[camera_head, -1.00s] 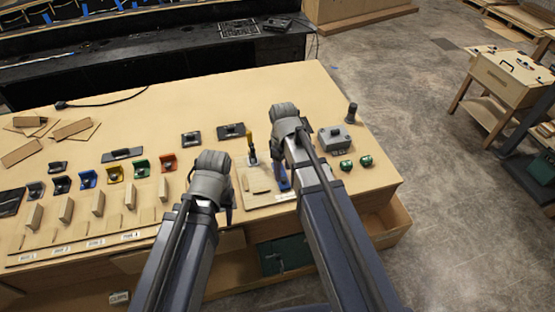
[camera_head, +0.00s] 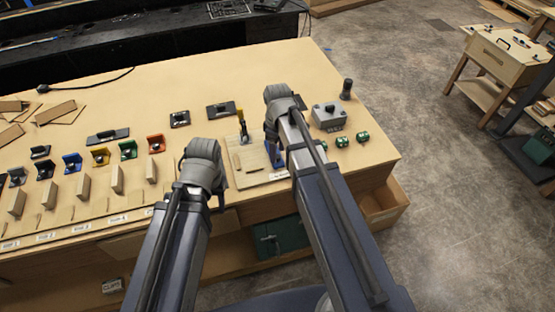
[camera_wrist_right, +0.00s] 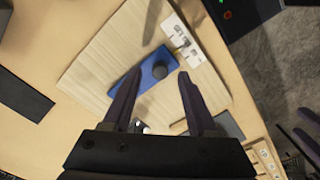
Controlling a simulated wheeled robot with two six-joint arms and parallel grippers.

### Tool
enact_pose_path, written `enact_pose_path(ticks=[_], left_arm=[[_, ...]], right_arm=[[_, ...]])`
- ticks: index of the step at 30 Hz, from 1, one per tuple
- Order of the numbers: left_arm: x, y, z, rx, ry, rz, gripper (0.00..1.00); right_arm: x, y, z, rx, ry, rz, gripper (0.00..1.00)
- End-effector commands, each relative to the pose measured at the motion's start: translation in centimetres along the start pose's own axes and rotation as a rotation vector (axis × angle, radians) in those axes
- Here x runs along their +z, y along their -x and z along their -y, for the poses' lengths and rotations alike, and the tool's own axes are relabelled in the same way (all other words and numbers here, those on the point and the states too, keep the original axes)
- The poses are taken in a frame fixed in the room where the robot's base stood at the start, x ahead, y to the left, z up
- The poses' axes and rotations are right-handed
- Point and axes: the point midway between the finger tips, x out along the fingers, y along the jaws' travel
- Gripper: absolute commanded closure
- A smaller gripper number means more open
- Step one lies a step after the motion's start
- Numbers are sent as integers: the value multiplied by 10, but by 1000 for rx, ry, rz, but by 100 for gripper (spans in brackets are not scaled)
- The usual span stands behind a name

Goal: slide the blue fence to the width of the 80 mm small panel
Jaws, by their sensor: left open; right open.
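The blue fence (camera_head: 273,152) stands on a light wooden board (camera_head: 247,158) near the table's front edge, partly hidden by my right arm. In the right wrist view, the blue fence (camera_wrist_right: 151,73) is a blue bar with a dark round knob. My right gripper (camera_wrist_right: 158,84) is open above it, with the fingers pointing toward it; I cannot tell whether they touch it. In the head view, my right gripper (camera_head: 277,136) hides part of the board. My left gripper (camera_head: 220,192) is open and empty, left of the board. I cannot tell which piece is the 80 mm small panel.
A yellow-handled clamp (camera_head: 241,124) stands at the board's back. Coloured brackets (camera_head: 100,155) and upright wooden blocks (camera_head: 117,178) line the left side.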

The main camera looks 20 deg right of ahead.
Motion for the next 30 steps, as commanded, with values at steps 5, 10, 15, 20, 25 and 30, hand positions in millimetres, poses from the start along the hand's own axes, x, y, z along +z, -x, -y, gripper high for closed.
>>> enact_pose_path(ticks=[5, 10, 15, 20, 25, 30], left_arm=[[-1, -18, -2, 0, 1, 0, 50], [-1, -17, -2, 0, 1, 0, 50], [-1, -17, -2, 0, 1, 0, 50], [-1, -17, -2, 0, 1, 0, 50], [-1, -17, -2, 0, 1, 0, 50], [-1, -17, -2, 0, 1, 0, 50]], right_arm=[[0, -18, 0, 0, 0, 0, 42], [0, -17, 0, 0, 0, 0, 42], [0, -17, 0, 0, 0, 0, 46], [0, -17, 0, 0, 0, 0, 64], [0, -17, 0, 0, 0, 0, 83], [0, -17, 0, 0, 0, 0, 100]])
